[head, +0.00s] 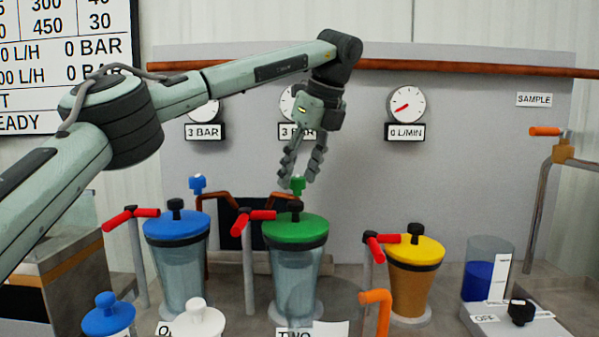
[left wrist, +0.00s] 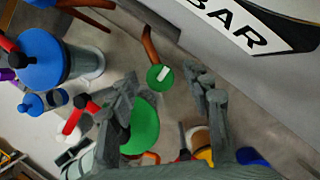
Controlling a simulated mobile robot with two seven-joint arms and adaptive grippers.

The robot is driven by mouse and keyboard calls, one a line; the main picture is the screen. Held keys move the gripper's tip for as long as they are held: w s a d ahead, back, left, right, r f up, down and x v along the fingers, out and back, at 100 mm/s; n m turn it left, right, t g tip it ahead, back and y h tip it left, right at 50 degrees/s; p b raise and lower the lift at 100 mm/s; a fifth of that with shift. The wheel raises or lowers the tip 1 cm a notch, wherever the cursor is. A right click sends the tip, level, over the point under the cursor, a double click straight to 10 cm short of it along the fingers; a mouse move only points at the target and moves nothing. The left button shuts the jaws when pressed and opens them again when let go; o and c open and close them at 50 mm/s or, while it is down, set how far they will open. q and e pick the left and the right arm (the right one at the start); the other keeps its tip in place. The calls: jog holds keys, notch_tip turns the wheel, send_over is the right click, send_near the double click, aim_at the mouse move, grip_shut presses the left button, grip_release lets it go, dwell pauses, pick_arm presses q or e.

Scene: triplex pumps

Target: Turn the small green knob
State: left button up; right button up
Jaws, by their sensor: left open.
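The small green knob (head: 298,184) sits on a copper pipe behind the pump with the large green lid (head: 296,230). In the left wrist view the knob (left wrist: 159,77) is a green disc with a white bar across it. My left gripper (head: 299,170) points down just above the knob, its fingers spread to either side. In the left wrist view its fingertips (left wrist: 166,88) frame the knob with nothing between them. Whether the fingers reach down to the knob's height is hard to tell. My right gripper is not in view.
A small blue knob (head: 197,184) stands left of the green one. Blue-lidded (head: 177,227) and yellow-lidded (head: 413,250) pumps flank the green-lidded one. Red-handled valves (head: 254,214) stand between them. Round gauges (head: 406,105) hang on the grey panel (head: 460,180) behind.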

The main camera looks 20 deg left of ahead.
pick_arm(q)
jog(key=v, duration=1.2)
